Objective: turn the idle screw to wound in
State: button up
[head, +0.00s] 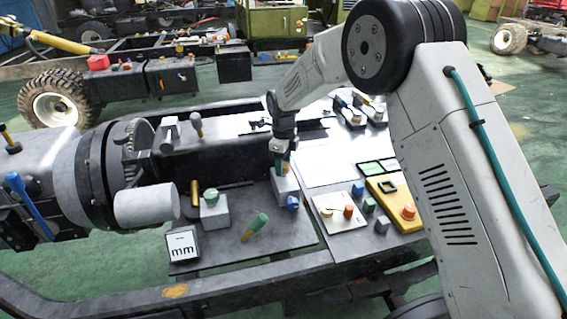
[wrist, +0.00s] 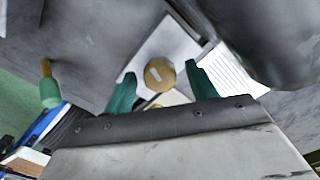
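A round brass screw head (wrist: 160,74) with a pale mark on its top sits on a light grey block (wrist: 172,45) in the wrist view. I take it to be the idle screw; no label shows. In the head view the same grey block (head: 286,188) stands under my gripper, and the screw head is hidden there. My gripper (wrist: 161,86) points down over it, its two teal fingers apart, one on each side of the brass head. A gap shows on both sides, so it does not look gripped. In the head view my gripper (head: 281,158) is just above the block.
A grey block with a green knob (head: 211,197), a green-handled tool (head: 255,228) and a white "mm" sign (head: 183,246) are to the left. A blue knob (head: 292,203) is close on the right. A yellow control box (head: 394,204) stands farther right.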

notch_tip(320, 180, up, 8)
jog(key=shift+f, duration=0.15)
dwell(0.5)
